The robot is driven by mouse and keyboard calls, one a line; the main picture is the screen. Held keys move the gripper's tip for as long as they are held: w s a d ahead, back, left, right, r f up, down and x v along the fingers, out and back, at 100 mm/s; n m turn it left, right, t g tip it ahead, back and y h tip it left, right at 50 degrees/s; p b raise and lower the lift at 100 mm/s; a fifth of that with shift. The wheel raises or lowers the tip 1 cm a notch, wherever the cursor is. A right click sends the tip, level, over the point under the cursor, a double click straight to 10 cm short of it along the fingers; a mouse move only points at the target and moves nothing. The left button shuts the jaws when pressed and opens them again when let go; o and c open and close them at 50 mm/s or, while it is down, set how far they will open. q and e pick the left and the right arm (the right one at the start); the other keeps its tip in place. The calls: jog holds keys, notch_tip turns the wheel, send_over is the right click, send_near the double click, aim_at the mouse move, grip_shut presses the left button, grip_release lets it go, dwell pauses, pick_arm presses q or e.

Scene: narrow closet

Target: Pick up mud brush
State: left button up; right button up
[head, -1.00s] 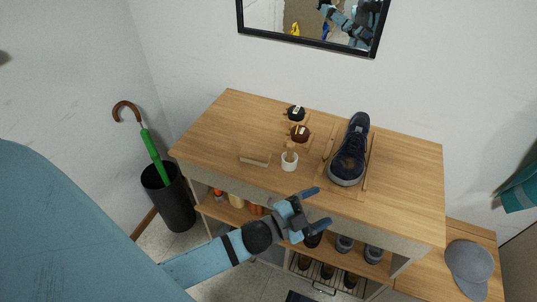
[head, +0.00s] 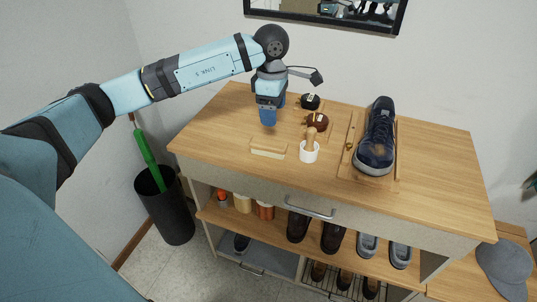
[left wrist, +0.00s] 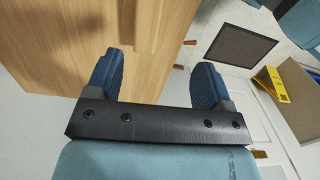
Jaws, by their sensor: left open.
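A wooden block brush with a pale side (head: 268,148) lies on the left front part of the cabinet top. A white cup (head: 309,152) just right of it holds an upright wooden handle (head: 311,136). A thin wooden-handled piece (head: 350,131) lies on the board left of the shoe. I cannot tell for sure which is the mud brush. My left gripper (head: 268,116) points down behind the block brush, apart from it. In the left wrist view its two blue fingers (left wrist: 155,82) are spread with nothing between them. My right gripper is out of view.
A dark blue shoe (head: 375,140) stands on a wooden board (head: 388,184). A brown round tin (head: 318,121) and a black one (head: 310,101) are right of my gripper. A wall mirror hangs behind. The cabinet top (head: 440,165) is clear at right.

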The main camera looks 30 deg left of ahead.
pick_arm(q)
jog(key=a, duration=0.1)
send_over(269, 143)
jog(key=shift+y, duration=0.3)
jog(key=f, duration=0.7)
jog(key=shift+s+d, duration=0.2)
jog(key=shift+s, duration=0.05)
jog(key=shift+w+a+f, duration=0.1)
jog(key=shift+f, duration=0.95)
jog(key=shift+w+a+f, duration=0.1)
jog(key=shift+a+f, duration=0.05)
jog(key=shift+f, duration=0.85)
jog(key=shift+w+a+f, duration=0.1)
jog(key=shift+f, duration=0.95)
jog(key=c, duration=1)
